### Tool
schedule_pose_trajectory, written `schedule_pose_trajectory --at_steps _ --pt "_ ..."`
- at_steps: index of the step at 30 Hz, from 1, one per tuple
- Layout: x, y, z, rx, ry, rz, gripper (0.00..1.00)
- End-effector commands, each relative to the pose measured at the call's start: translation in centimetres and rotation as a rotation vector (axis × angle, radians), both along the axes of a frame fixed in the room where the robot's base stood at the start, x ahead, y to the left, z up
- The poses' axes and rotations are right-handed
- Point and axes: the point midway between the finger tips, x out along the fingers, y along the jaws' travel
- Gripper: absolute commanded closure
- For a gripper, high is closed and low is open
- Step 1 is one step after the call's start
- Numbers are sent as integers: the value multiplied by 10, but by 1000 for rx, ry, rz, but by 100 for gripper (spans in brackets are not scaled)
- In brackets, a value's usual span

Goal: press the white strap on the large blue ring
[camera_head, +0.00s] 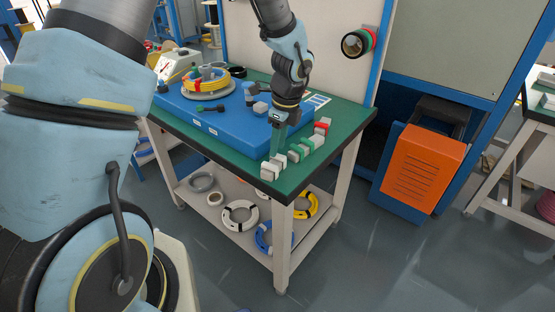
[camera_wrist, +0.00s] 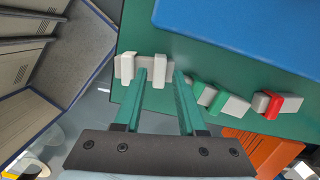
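A large blue ring (camera_head: 263,241) lies on the lower shelf under the table, partly hidden by the table leg; I cannot make out its straps clearly. My gripper (camera_head: 277,152) points down over the front of the green tabletop. In the wrist view my gripper (camera_wrist: 160,74) is open, with its two green fingers apart. A white block (camera_wrist: 159,72) on a grey base shows between the fingertips; I cannot tell whether they touch it. A second white block (camera_wrist: 127,69) stands just left of the fingers.
Green-and-grey blocks (camera_head: 306,145) and a red-and-grey block (camera_head: 322,126) line the green tabletop's right edge. A blue board (camera_head: 215,118) fills much of the table, with a yellow coil (camera_head: 207,80) on it. White (camera_head: 240,214) and yellow (camera_head: 305,207) rings lie on the shelf.

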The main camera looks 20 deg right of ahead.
Motion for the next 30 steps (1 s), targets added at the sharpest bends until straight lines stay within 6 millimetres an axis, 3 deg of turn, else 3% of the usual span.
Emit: schedule_pose_trajectory --at_steps 30 --pt "0 0 -23 0 0 0 60"
